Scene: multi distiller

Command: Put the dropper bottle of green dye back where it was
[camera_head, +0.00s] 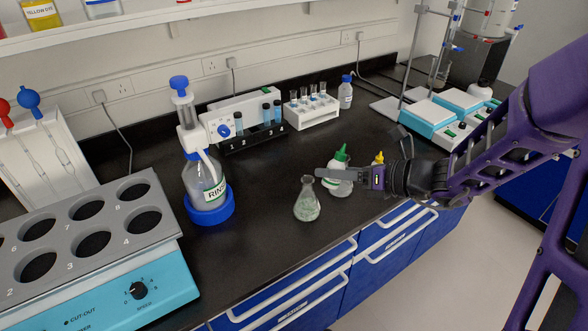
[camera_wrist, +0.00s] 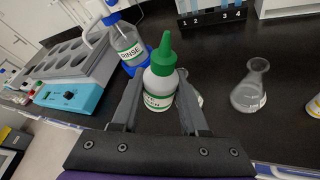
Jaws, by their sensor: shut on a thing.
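The dropper bottle of green dye (camera_head: 333,168) has a white body and a green pointed cap. It is upright between the fingers of my gripper (camera_head: 324,174), above the black bench. In the wrist view the same bottle (camera_wrist: 160,85) stands between both fingers of my gripper (camera_wrist: 160,97), which are shut on its body. The near finger hides part of the bottle in the head view. I cannot tell how far its base is above the bench.
A flask with pale contents (camera_head: 307,205) stands close by, left of my gripper. Another flask (camera_wrist: 250,88) and a yellow-capped bottle (camera_head: 378,158) are nearby. The rinse bottle (camera_head: 205,185), tube rack (camera_head: 312,110) and numbered rack (camera_head: 255,137) stand around. Open bench lies behind the gripper.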

